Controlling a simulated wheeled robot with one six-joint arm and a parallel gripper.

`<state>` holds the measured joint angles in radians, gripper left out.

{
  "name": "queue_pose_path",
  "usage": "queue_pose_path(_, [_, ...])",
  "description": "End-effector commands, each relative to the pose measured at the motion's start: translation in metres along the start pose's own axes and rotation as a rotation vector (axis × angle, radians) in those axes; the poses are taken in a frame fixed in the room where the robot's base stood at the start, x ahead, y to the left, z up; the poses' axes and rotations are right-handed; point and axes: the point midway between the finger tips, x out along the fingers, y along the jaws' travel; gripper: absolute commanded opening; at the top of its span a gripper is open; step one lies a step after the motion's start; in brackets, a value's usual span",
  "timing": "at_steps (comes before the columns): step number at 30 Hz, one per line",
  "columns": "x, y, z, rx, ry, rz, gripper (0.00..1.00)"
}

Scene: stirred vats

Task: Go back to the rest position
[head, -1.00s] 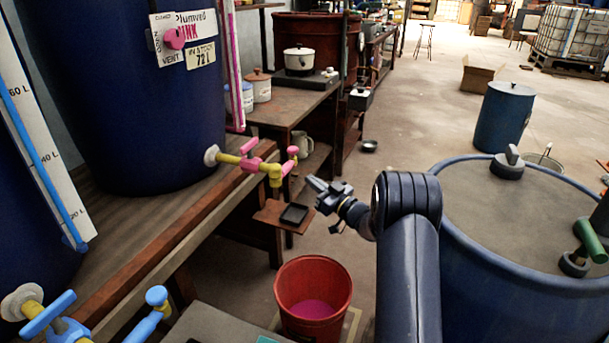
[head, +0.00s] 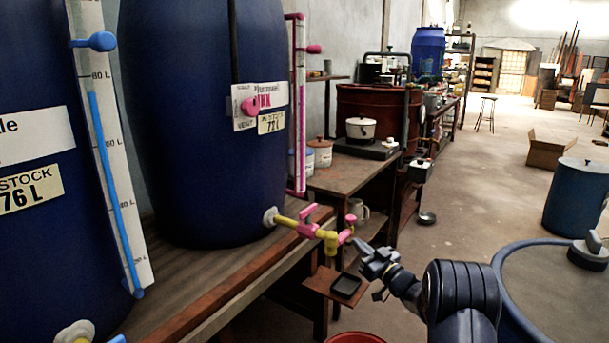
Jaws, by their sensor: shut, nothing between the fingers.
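My gripper (head: 366,254) is at the end of my dark arm, right of centre and low in the head view. It is shut and empty. It points up and left, just right of the pink-and-yellow tap (head: 325,233) of the blue vat (head: 200,130), and looks apart from it. The vat carries a "72 L" stock label and a pink vent knob (head: 250,106). A small black tray (head: 346,285) on a wooden shelf lies below and left of my gripper. The red bucket (head: 355,338) shows only its rim at the bottom edge.
A second blue vat (head: 30,230) with a "76 L" label stands at the left. A blue lidded barrel (head: 540,290) stands close to my arm on the right. A workbench (head: 350,178) with a white pot (head: 360,130) is behind. Open floor (head: 480,185) lies beyond.

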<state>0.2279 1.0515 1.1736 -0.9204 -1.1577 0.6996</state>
Motion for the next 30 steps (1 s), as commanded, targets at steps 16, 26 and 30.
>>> queue_pose_path(16, [0.013,-0.001,-0.001,-0.001,-0.001,0.0,0.0])
queue_pose_path(26, [-0.006,0.002,-0.001,0.002,-0.002,0.004,0.0])
queue_pose_path(30, [-0.032,0.002,-0.001,0.003,-0.004,0.006,0.0])
